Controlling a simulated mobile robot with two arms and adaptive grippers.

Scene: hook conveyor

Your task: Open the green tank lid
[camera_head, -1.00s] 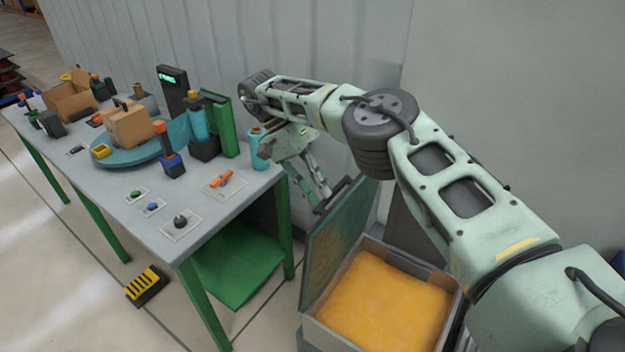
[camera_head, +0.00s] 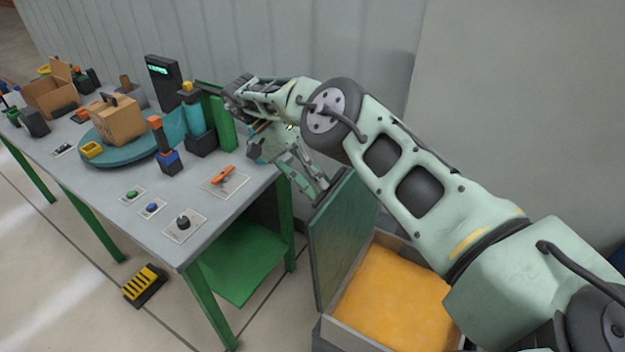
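The green tank lid (camera_head: 338,238) stands raised, close to upright, along the left side of an open grey tank (camera_head: 362,338). Orange-yellow contents (camera_head: 395,298) show inside the tank. My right gripper (camera_head: 319,193) reaches down from above the table's right end, with its fingertips at the lid's upper edge. The fingers overlap the lid's edge in the picture. I cannot tell whether they grip it, only touch it or stand just apart. My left gripper is not in view.
A grey table with green legs (camera_head: 211,312) stands left of the tank. It holds a teal turntable with a cardboard box (camera_head: 117,120), a blue-orange joystick (camera_head: 167,158), buttons and an orange switch (camera_head: 222,175). A yellow-black pedal (camera_head: 145,285) lies on the floor. A wall stands behind.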

